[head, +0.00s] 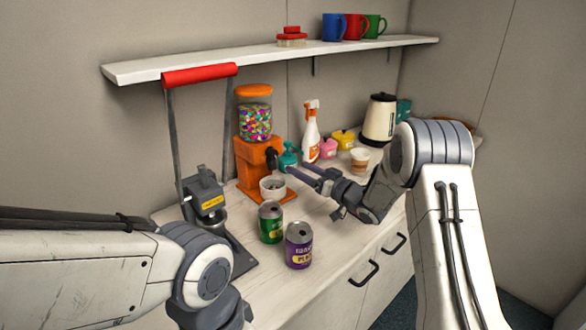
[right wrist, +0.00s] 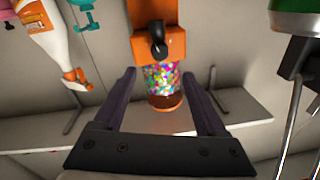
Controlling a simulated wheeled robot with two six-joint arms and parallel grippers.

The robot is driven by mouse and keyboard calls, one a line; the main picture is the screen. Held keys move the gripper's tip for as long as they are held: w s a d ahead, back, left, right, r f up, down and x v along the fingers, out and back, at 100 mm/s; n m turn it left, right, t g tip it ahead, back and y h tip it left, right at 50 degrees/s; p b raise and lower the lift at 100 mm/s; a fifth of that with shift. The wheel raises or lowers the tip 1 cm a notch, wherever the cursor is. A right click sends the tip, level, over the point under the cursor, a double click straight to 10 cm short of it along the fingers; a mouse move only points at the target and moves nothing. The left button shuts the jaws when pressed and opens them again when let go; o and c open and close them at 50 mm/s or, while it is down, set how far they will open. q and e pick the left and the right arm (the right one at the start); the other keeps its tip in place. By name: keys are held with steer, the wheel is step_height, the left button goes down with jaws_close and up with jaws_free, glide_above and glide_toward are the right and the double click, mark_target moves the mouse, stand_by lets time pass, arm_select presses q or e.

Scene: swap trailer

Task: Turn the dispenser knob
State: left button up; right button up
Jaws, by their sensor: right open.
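The orange candy dispenser (head: 262,165) stands on the counter against the wall, its clear globe (head: 254,120) full of colored candies. Its black knob (head: 271,158) sticks out from the front. In the right wrist view, which is upside down, the knob (right wrist: 157,47) shows at the upper middle on the orange body (right wrist: 160,15). My right gripper (head: 299,172) is open and empty, just right of the knob in the head view. Its two dark fingers (right wrist: 160,75) point toward the dispenser, apart from the knob. My left arm comes in at lower left; its gripper is out of view.
A white cup (head: 272,188) sits under the dispenser. A green can (head: 271,222) and a purple can (head: 299,246) stand in front. A can crusher with red handle (head: 199,75) is left.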

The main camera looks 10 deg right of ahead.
mark_target(275, 155)
steer(key=w+a+n, duration=0.2)
steer(key=w+a+n+b, duration=0.1)
steer(key=w+a+n, duration=0.1)
steer(key=w, duration=0.1)
steer(key=w+a+n+h+b, duration=0.1)
steer(key=w+a+n, duration=0.1)
steer(key=w+a, duration=0.1)
steer(key=shift+w+r+t, duration=0.1)
steer(key=shift+r+t, duration=0.1)
steer(key=shift+t, duration=0.1)
arm_select(q)
step_height(275, 155, down, 4)
steer(key=shift+r, duration=0.1)
arm_select(e)
jaws_close()
